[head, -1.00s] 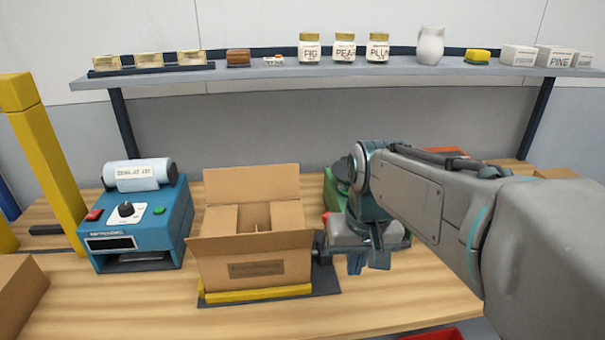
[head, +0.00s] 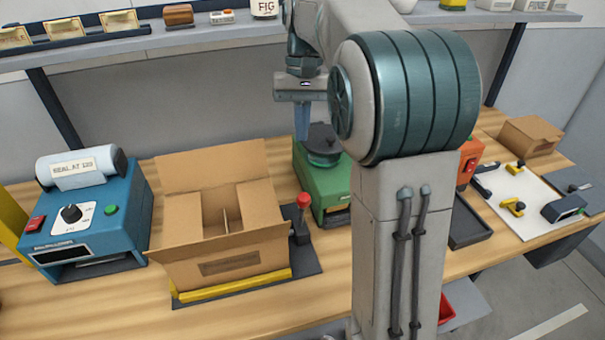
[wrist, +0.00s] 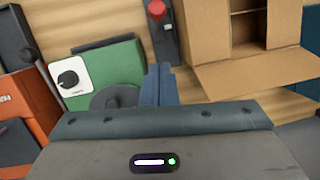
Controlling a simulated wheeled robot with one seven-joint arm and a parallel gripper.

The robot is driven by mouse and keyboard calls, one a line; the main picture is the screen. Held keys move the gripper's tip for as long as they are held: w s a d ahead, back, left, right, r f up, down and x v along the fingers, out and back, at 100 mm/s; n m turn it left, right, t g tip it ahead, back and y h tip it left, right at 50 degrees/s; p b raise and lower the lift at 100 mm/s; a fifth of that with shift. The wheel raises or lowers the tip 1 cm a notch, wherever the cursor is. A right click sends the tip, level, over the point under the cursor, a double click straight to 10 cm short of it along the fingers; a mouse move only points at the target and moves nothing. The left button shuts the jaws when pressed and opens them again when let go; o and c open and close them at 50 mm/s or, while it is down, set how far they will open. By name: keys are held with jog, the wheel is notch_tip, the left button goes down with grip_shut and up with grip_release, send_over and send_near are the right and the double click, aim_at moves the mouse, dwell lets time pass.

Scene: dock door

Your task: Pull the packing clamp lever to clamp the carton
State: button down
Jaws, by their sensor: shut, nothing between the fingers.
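The open cardboard carton (head: 225,255) sits on the dark clamp base (head: 309,262) with a yellow bar (head: 235,285) along its front. The clamp lever (head: 300,222), with a red knob on top, stands upright at the carton's right side. The red knob also shows at the top of the wrist view (wrist: 156,9), beside the carton (wrist: 225,45). My gripper (head: 302,122) is raised behind and above the lever, near the green machine, touching nothing that I can see. Its fingers (wrist: 158,85) are shut and empty in the wrist view.
A green machine (head: 318,180) stands right of the lever and a blue sealer (head: 95,215) left of the carton. The shelf (head: 200,38) with jars runs above. My arm hides part of the bench. Bare wood lies in front of the carton.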

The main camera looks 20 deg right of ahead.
jog(key=s+a+f, duration=0.1)
jog(key=s+f, duration=0.4)
jog(key=f, duration=0.3)
jog(key=shift+a+f, duration=0.15)
jog(key=shift+f, duration=0.25)
